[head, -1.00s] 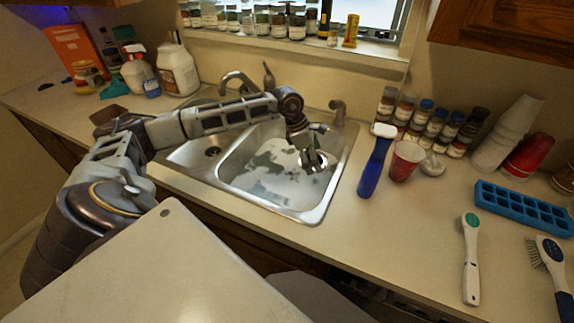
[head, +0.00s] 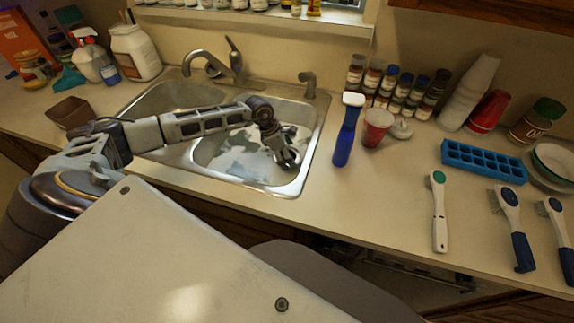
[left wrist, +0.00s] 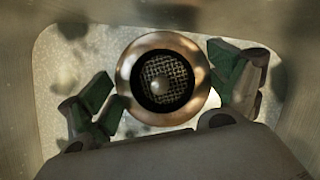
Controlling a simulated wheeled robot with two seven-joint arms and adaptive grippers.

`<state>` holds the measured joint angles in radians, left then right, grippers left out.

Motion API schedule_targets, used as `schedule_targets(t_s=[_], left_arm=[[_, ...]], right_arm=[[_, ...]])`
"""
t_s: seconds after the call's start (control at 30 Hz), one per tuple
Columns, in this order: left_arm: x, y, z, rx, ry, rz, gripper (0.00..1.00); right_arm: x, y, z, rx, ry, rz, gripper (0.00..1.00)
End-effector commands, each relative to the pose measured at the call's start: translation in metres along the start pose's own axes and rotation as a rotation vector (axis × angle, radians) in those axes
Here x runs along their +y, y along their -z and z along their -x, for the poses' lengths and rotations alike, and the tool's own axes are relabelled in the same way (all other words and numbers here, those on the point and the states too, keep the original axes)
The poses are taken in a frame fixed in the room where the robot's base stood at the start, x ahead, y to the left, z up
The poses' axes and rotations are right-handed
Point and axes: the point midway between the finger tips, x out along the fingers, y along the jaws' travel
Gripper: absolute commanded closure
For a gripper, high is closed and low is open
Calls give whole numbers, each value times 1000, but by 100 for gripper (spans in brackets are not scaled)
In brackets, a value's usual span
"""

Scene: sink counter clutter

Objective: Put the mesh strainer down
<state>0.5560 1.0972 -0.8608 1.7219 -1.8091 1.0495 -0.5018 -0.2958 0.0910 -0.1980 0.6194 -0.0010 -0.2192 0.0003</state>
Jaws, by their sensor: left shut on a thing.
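The mesh strainer (left wrist: 162,80) shows in the left wrist view as a round metal ring with a dark mesh centre, between my left gripper's green-padded fingers. My left gripper (head: 291,162) is shut on it, reaching into the right basin of the steel sink (head: 284,188) near that basin's right side. In the head view I cannot make out the strainer at the gripper. The wet, patchy basin floor shows behind it in the wrist view; whether the strainer touches the floor I cannot tell. My right gripper is not in view.
The faucet (head: 226,66) stands behind the sink. To the right of the sink are a blue brush (head: 345,140), a red cup (head: 376,127), spice jars (head: 388,83) and a blue ice tray (head: 484,161).

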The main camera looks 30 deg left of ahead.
Motion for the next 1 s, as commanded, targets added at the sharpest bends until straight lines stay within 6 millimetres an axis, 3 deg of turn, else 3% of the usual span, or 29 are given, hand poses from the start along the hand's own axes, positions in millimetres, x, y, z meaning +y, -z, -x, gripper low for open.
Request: schedule_targets(t_s=[0.2, 0.4, 0.7, 1.0], left_arm=[[0, 10, -25, -1, 0, 1, 30], [0, 12, -30, -2, 0, -1, 30], [0, 13, -32, -1, 1, 0, 30], [0, 24, -58, 0, 1, 0, 30]], right_arm=[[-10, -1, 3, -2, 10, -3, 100], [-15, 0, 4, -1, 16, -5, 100], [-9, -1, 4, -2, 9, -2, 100], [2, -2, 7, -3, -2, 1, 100]])
